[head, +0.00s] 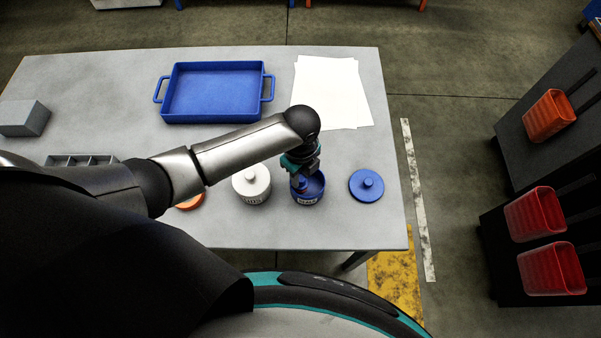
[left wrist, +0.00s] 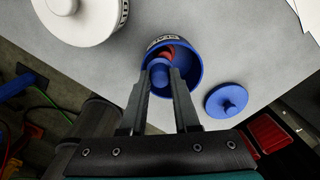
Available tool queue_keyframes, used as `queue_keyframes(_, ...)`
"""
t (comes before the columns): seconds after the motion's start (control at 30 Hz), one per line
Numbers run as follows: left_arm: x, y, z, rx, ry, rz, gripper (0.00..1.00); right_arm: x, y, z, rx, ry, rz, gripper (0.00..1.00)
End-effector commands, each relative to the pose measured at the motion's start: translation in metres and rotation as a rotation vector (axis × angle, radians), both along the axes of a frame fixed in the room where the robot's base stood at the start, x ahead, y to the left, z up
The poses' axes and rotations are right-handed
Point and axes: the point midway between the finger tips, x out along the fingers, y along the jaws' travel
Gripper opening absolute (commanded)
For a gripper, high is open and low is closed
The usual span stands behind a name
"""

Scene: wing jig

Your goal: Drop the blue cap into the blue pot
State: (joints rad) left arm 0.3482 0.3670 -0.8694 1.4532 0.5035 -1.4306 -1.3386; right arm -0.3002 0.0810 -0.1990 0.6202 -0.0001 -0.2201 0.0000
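The blue pot (head: 309,200) stands open on the table, with a label on its side; it also shows in the left wrist view (left wrist: 192,83). My left gripper (head: 301,175) points down over the pot. Its two fingers show in the left wrist view (left wrist: 164,75), with the small rounded blue cap (left wrist: 159,74) between their tips, at the pot's mouth. The cap also shows below the fingers in the head view (head: 298,184). A red thing (left wrist: 170,53) lies inside the pot, partly hidden. My right gripper is not in view.
A blue knobbed lid (head: 367,185) lies right of the pot. A white lidded pot (head: 251,185) stands close on its left. An orange thing (head: 190,202) is half hidden by my arm. A blue tray (head: 215,119) and white paper (head: 331,93) lie behind.

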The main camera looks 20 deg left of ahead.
Motion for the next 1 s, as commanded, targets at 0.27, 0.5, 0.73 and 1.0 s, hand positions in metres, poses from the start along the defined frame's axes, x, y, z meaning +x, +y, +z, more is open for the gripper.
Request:
queue_keyframes(0.27,0.000,0.000,0.000,0.000,0.000,0.000,0.61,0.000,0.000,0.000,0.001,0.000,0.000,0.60)
queue_keyframes(0.5,0.000,0.000,0.000,0.000,0.000,0.000,0.64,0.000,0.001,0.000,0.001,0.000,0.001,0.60)
queue_keyframes(0.73,0.001,0.000,0.017,-0.001,-0.003,-0.001,0.64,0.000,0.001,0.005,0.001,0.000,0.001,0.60)
queue_keyframes(1.0,0.002,0.000,0.075,-0.002,-0.006,-0.002,0.64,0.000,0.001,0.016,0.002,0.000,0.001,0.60)
